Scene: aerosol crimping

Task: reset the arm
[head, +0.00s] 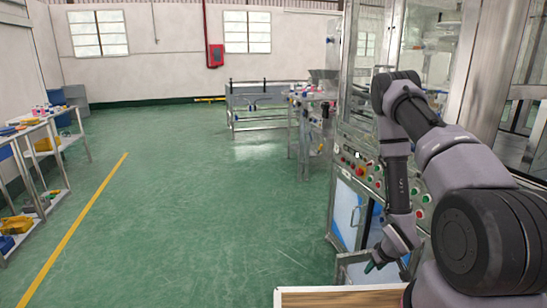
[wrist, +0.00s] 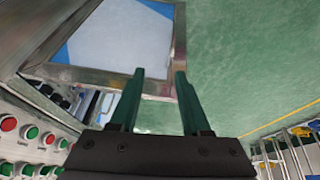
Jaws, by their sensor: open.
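My gripper (wrist: 158,88) is in the wrist view with its two green fingers apart and nothing between them. In the head view my gripper (head: 372,267) hangs low at the end of my bent arm, in front of the machine cabinet and above the front edge of a wooden-topped surface. Only a small green part of the fingers shows there.
The steel machine's button panel (head: 362,172) stands close beside my arm; its buttons also show in the wrist view (wrist: 30,132). A wooden-topped surface (head: 335,298) is at the bottom. Shelves (head: 48,150) line the left wall. A steel bench (head: 262,103) stands farther back. The green floor between is clear.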

